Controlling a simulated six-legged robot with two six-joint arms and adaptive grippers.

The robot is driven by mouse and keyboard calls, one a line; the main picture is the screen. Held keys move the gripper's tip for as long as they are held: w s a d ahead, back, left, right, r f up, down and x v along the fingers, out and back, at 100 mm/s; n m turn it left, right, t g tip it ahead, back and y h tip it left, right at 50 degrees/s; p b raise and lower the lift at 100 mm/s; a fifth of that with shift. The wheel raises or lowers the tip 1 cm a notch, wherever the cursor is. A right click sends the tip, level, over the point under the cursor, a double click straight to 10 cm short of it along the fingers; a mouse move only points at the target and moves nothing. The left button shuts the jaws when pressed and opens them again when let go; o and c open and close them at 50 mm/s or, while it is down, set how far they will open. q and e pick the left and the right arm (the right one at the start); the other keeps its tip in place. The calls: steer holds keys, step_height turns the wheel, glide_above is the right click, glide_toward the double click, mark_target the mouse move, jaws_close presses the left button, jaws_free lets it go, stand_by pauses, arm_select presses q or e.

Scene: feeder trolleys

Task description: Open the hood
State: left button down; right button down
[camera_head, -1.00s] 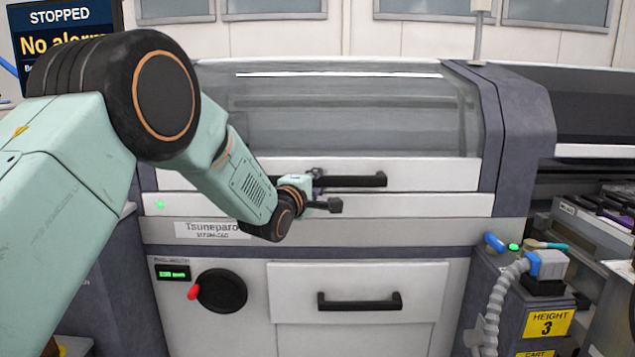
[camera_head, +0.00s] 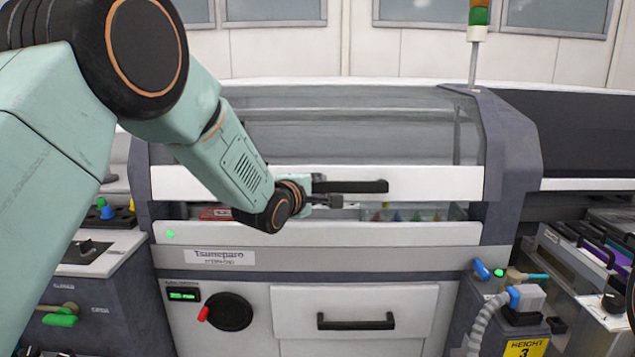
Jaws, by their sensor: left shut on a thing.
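The hood (camera_head: 430,184) is a white-edged cover with a clear window (camera_head: 350,130) on the machine in front of me. It stands slightly raised, with a dark gap between its lower edge and the white front panel (camera_head: 400,233). My left gripper (camera_head: 325,200) is at the left end of the black hood handle (camera_head: 360,187) and is shut on it. The wrist partly hides the handle's left end and the fingers. My right gripper is not in view.
Small coloured parts (camera_head: 410,214) show inside the gap. Below are a red-knobbed black dial (camera_head: 228,311) and a drawer with a black handle (camera_head: 355,321). A hose and connector box (camera_head: 520,300) stand at the lower right. A signal tower (camera_head: 478,20) rises behind.

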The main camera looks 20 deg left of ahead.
arm_select(q)
step_height(320, 180, up, 34)
steer(key=g+p, duration=0.1)
steer(key=p, duration=2.4)
steer(key=shift+s+r+n+g, duration=0.25)
steer(key=shift+s+n+g, duration=0.05)
steer(key=shift+s+g, duration=0.1)
steer(key=shift+d, duration=0.1)
steer(key=c, duration=1.5)
jaws_free()
steer(key=o, duration=0.4)
steer(key=shift+s+r, duration=0.2)
steer(key=shift+s, duration=0.2)
steer(key=shift+w, duration=0.15)
